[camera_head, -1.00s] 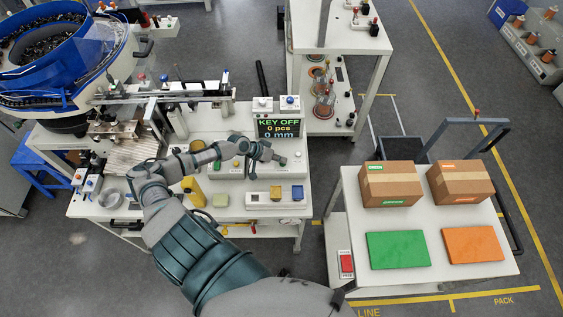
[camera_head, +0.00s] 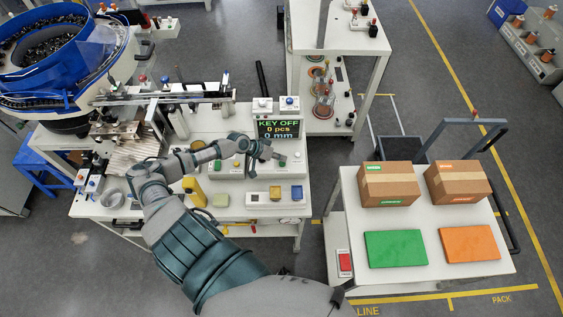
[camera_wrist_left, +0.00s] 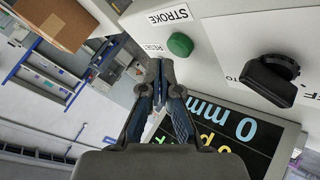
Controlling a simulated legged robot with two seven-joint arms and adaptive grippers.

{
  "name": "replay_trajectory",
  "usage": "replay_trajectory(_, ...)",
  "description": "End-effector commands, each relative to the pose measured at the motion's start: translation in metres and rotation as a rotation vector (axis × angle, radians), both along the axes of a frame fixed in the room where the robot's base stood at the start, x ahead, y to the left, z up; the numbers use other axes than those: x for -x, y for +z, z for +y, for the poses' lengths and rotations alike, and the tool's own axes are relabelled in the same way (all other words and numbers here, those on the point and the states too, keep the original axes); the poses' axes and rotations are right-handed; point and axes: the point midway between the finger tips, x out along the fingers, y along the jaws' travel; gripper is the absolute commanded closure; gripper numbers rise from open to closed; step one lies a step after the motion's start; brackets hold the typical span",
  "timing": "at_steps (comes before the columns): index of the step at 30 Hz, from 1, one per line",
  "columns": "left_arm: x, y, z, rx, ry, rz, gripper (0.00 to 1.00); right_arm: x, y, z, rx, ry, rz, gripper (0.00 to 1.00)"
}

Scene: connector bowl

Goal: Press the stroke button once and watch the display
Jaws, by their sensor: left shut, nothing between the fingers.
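The green stroke button (camera_wrist_left: 180,44) sits on a white panel in the left wrist view, beside the STROKE label (camera_wrist_left: 168,17). My left gripper (camera_wrist_left: 158,68) is shut and empty. Its tips appear close to the button, left of and below it in that view; I cannot tell whether they touch anything. In the head view my left gripper (camera_head: 279,157) is over the white console in front of the display (camera_head: 278,129). The display reads KEY OFF, 0 pcs, 0 mm, and also shows in the left wrist view (camera_wrist_left: 235,122). My right gripper is out of view.
A black key knob (camera_wrist_left: 272,76) sticks out of the panel near the button. A blue bowl feeder (camera_head: 60,60) stands at the far left. Two cardboard boxes (camera_head: 390,184) and green and orange mats (camera_head: 397,248) are on the right table.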

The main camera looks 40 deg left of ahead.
Motion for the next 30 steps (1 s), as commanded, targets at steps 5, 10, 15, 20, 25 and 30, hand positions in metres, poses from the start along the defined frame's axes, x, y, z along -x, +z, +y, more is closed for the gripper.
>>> replay_trajectory(5,0.0,0.011,-0.001,-0.002,0.0,-0.002,1.0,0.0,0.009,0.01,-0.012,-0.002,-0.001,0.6)
replay_trajectory(10,0.0,0.029,-0.001,-0.001,0.0,0.0,1.0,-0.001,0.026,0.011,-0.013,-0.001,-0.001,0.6)
replay_trajectory(15,0.0,0.046,0.0,-0.001,0.0,-0.001,1.0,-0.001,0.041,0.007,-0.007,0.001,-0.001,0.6)
replay_trajectory(20,0.0,0.052,0.0,0.001,0.0,-0.001,1.0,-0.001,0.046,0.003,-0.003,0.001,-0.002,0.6)
replay_trajectory(25,0.0,0.05,0.0,0.001,0.0,-0.001,1.0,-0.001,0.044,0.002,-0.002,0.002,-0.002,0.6)
replay_trajectory(30,0.0,0.05,0.0,0.0,0.001,-0.001,1.0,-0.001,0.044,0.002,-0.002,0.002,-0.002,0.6)
